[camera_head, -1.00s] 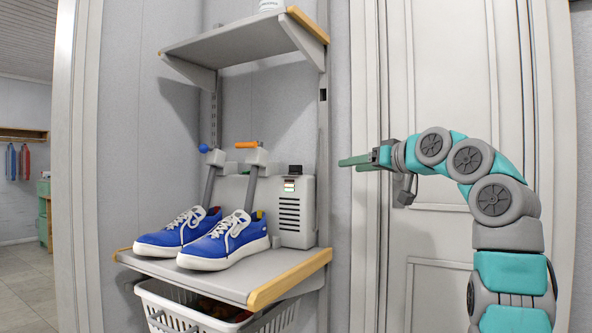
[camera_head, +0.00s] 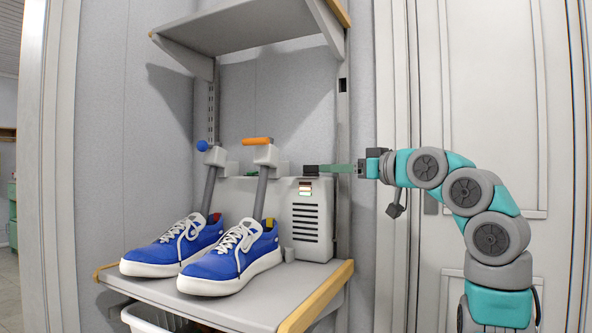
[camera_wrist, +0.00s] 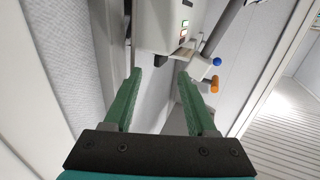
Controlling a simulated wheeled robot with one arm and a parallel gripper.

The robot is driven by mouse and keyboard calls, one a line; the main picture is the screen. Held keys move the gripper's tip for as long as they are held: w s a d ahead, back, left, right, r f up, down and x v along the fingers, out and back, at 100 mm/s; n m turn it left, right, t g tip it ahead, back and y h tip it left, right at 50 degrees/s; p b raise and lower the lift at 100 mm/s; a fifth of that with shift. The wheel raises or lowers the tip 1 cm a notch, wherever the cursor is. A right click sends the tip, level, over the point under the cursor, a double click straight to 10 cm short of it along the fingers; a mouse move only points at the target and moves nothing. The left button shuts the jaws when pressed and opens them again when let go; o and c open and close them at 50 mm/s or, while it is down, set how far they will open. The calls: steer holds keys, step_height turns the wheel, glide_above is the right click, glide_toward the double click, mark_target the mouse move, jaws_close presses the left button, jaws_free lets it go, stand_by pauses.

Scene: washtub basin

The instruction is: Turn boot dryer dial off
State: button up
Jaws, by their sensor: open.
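The boot dryer (camera_head: 310,218) is a pale grey box with a vented front, standing on the shelf. A small dark block, which looks like the dial (camera_head: 310,170), sits at its top above a small lit panel (camera_head: 305,187). My gripper (camera_head: 328,168) reaches in from the right at the dial's height, its green fingertips close to it; whether they touch I cannot tell. In the wrist view, my gripper (camera_wrist: 160,75) has its fingers wide apart with nothing between them.
Two blue shoes (camera_head: 235,258) stand on the lower shelf (camera_head: 255,300), by tubes with an orange handle (camera_head: 257,141) and a blue knob (camera_head: 202,145). An upper shelf (camera_head: 250,27) overhangs the dryer. A metal upright (camera_head: 343,150) stands close behind my fingers.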

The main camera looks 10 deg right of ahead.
mark_target(312, 168)
steer(key=p+x, duration=0.1)
steer(key=x, duration=0.7)
steer(key=shift+w+a, duration=0.2)
steer(key=shift+w, duration=0.05)
jaws_close()
stand_by(0.5)
